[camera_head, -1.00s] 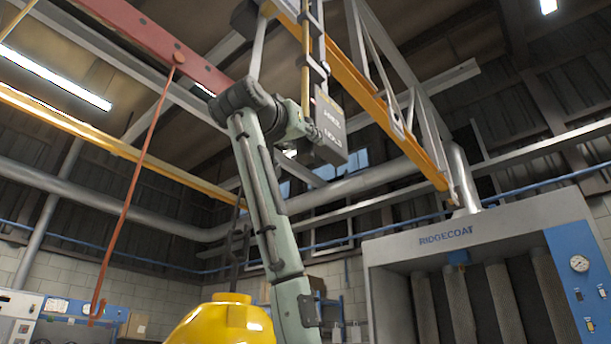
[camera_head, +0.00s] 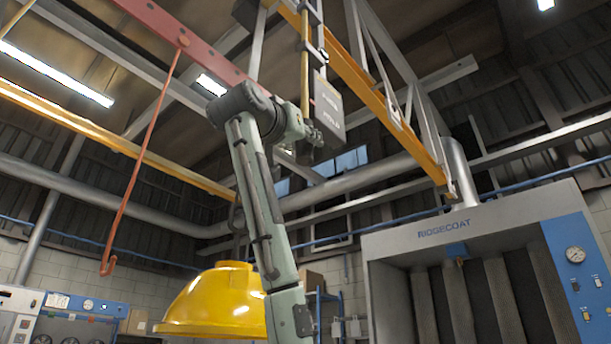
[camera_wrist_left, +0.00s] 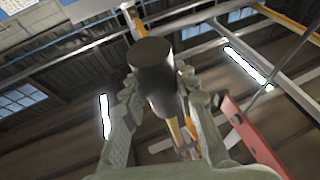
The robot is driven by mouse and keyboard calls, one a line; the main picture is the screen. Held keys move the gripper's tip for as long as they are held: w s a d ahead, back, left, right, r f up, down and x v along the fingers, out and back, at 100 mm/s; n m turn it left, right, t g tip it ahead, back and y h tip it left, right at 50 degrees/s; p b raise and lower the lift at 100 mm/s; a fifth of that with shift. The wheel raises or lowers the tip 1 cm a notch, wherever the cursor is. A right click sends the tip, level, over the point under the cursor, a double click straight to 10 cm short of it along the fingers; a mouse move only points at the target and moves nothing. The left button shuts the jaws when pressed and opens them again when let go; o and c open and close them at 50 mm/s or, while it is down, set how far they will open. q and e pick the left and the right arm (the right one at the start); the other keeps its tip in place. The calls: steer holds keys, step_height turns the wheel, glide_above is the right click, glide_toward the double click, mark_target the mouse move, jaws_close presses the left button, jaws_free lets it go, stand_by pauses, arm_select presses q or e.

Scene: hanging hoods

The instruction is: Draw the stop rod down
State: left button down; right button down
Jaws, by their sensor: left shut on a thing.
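My left gripper (camera_head: 313,136) is raised at the rod's lower end, below and left of the box's middle. In the left wrist view, its fingers (camera_wrist_left: 158,82) are closed on either side of a dark cylindrical knob (camera_wrist_left: 152,62), which hides much of what lies behind it. Yellow parts show past the knob, but I cannot tell how they join it. My right gripper is in neither view.
A yellow hood (camera_head: 212,300) hangs left of my arm. A red hook (camera_head: 108,266) hangs on a red line farther left. An orange beam (camera_head: 370,95) runs overhead to the right. A grey RIDGECOAT booth (camera_head: 400,240) stands at right.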

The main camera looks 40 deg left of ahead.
arm_select(q)
steer(key=shift+w+f+h, duration=0.1)
steer(key=shift+f+h, duration=0.2)
steer(key=c, duration=1.5)
jaws_free()
steer(key=shift+c, duration=0.2)
steer(key=o, duration=0.4)
steer(key=shift+r, duration=0.1)
steer(key=v, duration=1.2)
steer(key=shift+d, duration=0.1)
